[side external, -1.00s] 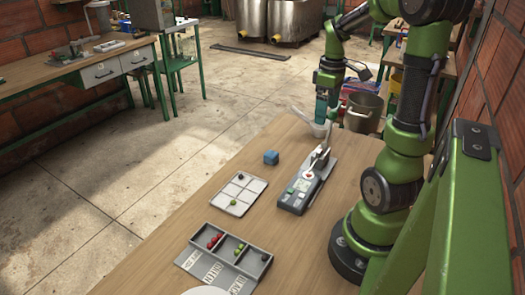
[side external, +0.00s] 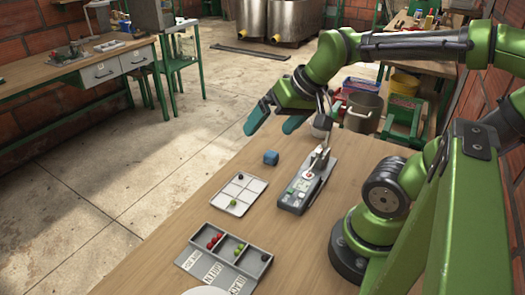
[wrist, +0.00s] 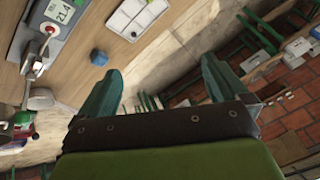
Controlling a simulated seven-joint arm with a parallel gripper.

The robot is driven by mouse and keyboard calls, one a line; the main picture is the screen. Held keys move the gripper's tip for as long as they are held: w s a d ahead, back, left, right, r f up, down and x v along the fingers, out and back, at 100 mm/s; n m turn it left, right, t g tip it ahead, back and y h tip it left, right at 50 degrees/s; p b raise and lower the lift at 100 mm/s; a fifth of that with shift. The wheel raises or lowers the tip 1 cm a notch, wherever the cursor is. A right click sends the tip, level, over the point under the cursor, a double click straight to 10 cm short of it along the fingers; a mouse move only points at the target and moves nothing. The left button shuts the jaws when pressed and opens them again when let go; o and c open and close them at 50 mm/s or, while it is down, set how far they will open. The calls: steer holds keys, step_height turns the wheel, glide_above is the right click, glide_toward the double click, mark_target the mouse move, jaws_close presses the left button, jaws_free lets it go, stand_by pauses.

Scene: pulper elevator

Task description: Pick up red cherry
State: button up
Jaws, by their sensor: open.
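Several red cherries (side external: 215,242) lie in the left compartment of a grey sorting tray (side external: 226,254) at the front of the table. A small red round spot (side external: 308,174) shows on the grey measuring device (side external: 300,190) and in the wrist view (wrist: 50,29); I cannot tell whether it is a cherry. My gripper (side external: 271,128) is open and empty, high above the table's far end, tilted, well away from the tray. In the wrist view its teal fingers (wrist: 160,75) stand wide apart with nothing between them.
A white gridded tray (side external: 229,192) holds a green and a dark cherry. A blue cube (side external: 271,158) sits near the device. The sorting tray's other compartments hold green cherries (side external: 239,248) and a dark one (side external: 265,257).

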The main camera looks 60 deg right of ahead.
steer(key=shift+n+t+y, duration=0.3)
steer(key=shift+n+y, duration=0.2)
steer(key=shift+n, duration=0.4)
steer(key=a, duration=0.1)
steer(key=s+a, duration=0.1)
steer(key=a+r, duration=0.1)
steer(key=a, duration=0.1)
steer(key=shift+s, duration=0.25)
steer(key=shift+c, duration=0.6)
steer(key=shift+a, duration=0.2)
steer(key=shift+c, duration=1.3)
steer(key=c, duration=0.6)
steer(key=s+d+f+n+g+h, duration=0.1)
steer(key=d+n+g, duration=0.3)
steer(key=d+n, duration=0.85)
steer(key=s+d+f+n+g+h, duration=0.1)
steer(key=s+d+n+g, duration=0.15)
steer(key=d+n, duration=0.95)
steer(key=d+f+m, duration=0.1)
steer(key=f, duration=0.4)
steer(key=d+f+m, duration=0.1)
steer(key=f, duration=0.5)
steer(key=w+d+f+m, duration=0.1)
steer(key=f, duration=0.5)
steer(key=shift+d+g, duration=0.1)
steer(key=shift+g, duration=0.25)
